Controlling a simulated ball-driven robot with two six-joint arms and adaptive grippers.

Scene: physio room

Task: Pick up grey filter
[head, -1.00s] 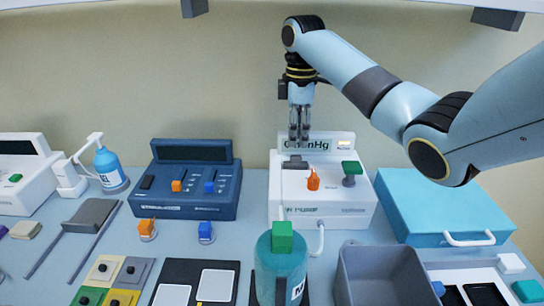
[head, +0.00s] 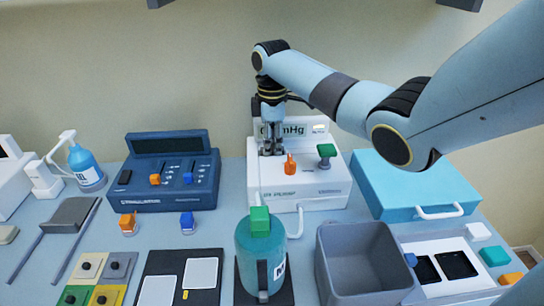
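The white pump unit (head: 292,186) stands at the back of the table, with a display panel behind its top. The grey filter, a dark grey piece on the left of the pump's top, is now mostly hidden by my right gripper (head: 272,151). My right gripper points straight down at that spot, its two fingers a little apart. Whether the fingers touch the filter is not clear. My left gripper is not in view.
An orange part (head: 290,165) and a green-capped knob (head: 325,154) stand close right of the gripper on the pump. A teal bottle (head: 262,254) and a grey bin (head: 364,266) stand in front. A blue case (head: 408,180) lies right.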

